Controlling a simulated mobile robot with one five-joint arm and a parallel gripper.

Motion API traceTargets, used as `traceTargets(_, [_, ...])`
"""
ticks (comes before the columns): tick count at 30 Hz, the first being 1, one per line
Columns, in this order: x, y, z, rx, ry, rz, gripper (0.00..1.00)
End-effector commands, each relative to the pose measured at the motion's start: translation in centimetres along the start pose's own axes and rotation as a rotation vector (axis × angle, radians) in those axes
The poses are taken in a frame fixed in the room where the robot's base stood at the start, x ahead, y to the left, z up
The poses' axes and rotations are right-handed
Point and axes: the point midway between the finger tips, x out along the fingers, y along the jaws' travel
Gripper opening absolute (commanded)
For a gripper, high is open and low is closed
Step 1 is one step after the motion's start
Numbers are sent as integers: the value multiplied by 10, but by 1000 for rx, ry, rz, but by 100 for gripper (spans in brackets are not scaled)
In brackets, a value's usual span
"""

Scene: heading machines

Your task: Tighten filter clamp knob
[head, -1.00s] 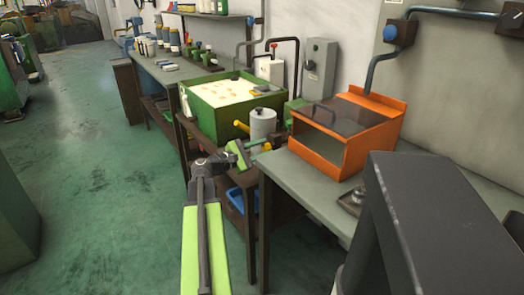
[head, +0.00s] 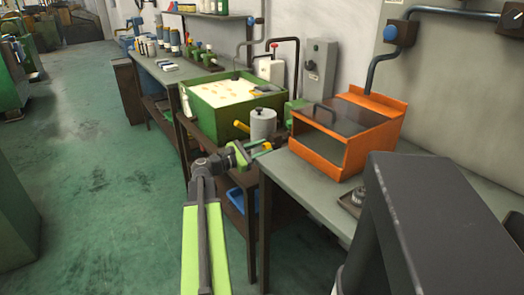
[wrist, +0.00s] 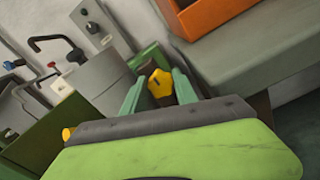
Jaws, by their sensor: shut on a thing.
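The filter is a grey canister (head: 263,125) with a dark clamp knob on top, beside the green tank; its side also shows in the wrist view (wrist: 92,84). A yellow knob (wrist: 160,84) with a dark mark on its face sits between the two green fingers of my gripper (wrist: 159,80). The fingers are shut on it from both sides. In the head view my gripper (head: 263,149) reaches to the front of the canister and mostly hides this knob. Another yellow knob (head: 241,126) sticks out left of the canister.
A green tank (head: 205,110) with pale liquid stands behind left. A grey switch box (head: 319,68) hangs on the wall.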

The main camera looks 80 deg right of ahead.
Motion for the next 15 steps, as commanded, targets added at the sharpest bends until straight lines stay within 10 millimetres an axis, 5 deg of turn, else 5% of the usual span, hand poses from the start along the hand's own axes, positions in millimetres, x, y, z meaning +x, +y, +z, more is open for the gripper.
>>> traceTargets(4, [1, -3, 0, 1, 1, -8, 0])
traceTargets(5, [1, -3, 0, 1, 1, -8, 39])
traceTargets(6, [1, -3, 0, 1, 1, -7, 44])
traceTargets(15, [-3, -1, 0, 1, 0, -2, 44])
